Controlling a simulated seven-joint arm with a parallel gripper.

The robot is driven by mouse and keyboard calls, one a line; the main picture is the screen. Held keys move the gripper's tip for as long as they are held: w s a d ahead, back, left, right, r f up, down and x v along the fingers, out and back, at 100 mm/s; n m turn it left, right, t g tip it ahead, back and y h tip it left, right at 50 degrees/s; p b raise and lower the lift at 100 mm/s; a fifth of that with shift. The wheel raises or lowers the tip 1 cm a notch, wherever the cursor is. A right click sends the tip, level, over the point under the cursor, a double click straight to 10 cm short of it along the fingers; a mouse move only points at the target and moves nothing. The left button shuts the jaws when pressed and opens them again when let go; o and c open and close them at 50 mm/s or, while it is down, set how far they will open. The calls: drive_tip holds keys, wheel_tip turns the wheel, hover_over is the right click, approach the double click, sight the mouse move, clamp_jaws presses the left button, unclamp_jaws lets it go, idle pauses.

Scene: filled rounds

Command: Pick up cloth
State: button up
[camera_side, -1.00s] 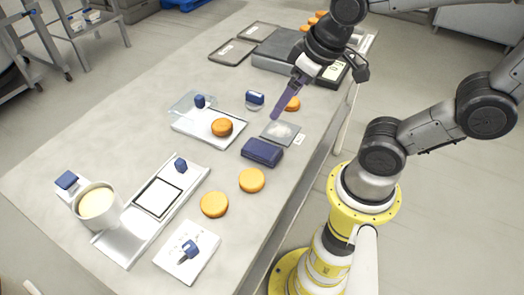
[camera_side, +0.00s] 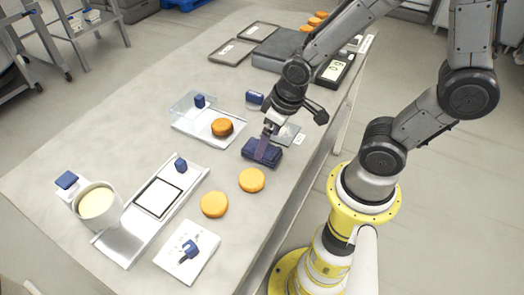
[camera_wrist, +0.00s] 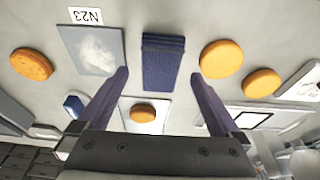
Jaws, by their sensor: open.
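The cloth is a folded dark blue bundle (camera_side: 270,154) lying flat on the grey table, near its right edge in the side view. In the wrist view the cloth (camera_wrist: 162,62) shows its stacked folds, ahead of and between the two purple fingers. My gripper (camera_side: 262,156) points down at the cloth in the side view, its fingers overlapping it there. In the wrist view my gripper (camera_wrist: 158,82) is open, with a finger on each side and nothing held. Whether the fingers touch the cloth cannot be told.
Orange rounds lie close by, one (camera_side: 251,180) just in front of the cloth and another (camera_side: 214,204) beyond it. A grey plate (camera_side: 286,132) lies behind the cloth. A tray with a round (camera_side: 202,129) stands to the left. A cup (camera_side: 97,204) is at far left.

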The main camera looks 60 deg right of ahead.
drive_tip(key=shift+w+x, duration=0.25)
drive_tip(key=shift+x, duration=1.7)
drive_tip(key=c, duration=1.3)
